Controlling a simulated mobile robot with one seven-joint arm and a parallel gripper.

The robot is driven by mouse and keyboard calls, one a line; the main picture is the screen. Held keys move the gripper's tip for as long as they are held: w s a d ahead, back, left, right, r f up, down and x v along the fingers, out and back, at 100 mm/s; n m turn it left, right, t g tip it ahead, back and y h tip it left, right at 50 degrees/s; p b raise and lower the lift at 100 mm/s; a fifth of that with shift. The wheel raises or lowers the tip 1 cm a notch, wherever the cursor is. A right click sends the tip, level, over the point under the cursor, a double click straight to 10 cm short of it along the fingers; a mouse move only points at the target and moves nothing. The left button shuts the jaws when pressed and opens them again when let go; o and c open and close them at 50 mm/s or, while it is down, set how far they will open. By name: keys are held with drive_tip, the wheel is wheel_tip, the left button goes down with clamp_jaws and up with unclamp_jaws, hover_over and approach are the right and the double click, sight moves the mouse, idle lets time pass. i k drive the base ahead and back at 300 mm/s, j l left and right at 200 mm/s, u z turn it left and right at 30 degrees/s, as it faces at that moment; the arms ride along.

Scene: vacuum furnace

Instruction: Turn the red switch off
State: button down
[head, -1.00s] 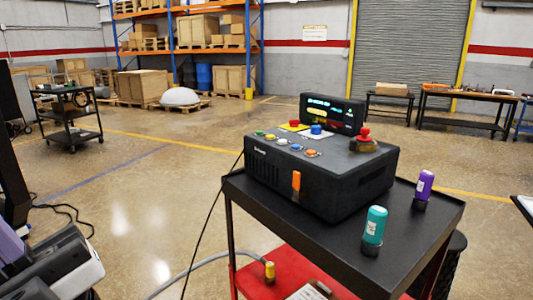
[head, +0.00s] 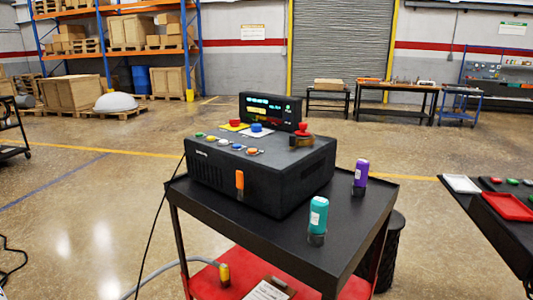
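A black control box (head: 262,176) stands on a black-topped cart. A red knob or switch (head: 303,129) sits on a dark brownish base at the right rear of its top. A red button (head: 235,123) on a yellow plate and a blue button (head: 257,127) on a white plate sit at the rear. An orange lever (head: 239,181) is on the front face. I cannot tell for certain which red control is the switch, or its on/off position. A lit display (head: 270,110) stands behind. My gripper is not in view.
A teal-capped (head: 318,215) and a purple-capped (head: 361,174) cylinder stand on the cart top (head: 285,250). A cable hangs left of the cart. A dark table with a white tray (head: 461,184) and a red tray (head: 508,207) is at right.

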sight(234, 122)
drive_tip(key=i+j+z, duration=0.25)
drive_tip(key=i+j, duration=0.15)
drive_tip(key=j, duration=0.3)
drive_tip(key=i+j+z, duration=0.1)
drive_tip(key=j, duration=0.25)
drive_tip(key=i+j+z, duration=0.25)
drive_tip(key=i+j, duration=0.15)
drive_tip(key=j, duration=0.35)
drive_tip(key=i+j+z, duration=0.15)
drive_tip(key=j, duration=0.25)
drive_tip(key=i+j+z, duration=0.1)
drive_tip(key=j, duration=0.35)
drive_tip(key=i+j+z, duration=0.15)
drive_tip(key=j, duration=0.25)
drive_tip(key=k, duration=0.05)
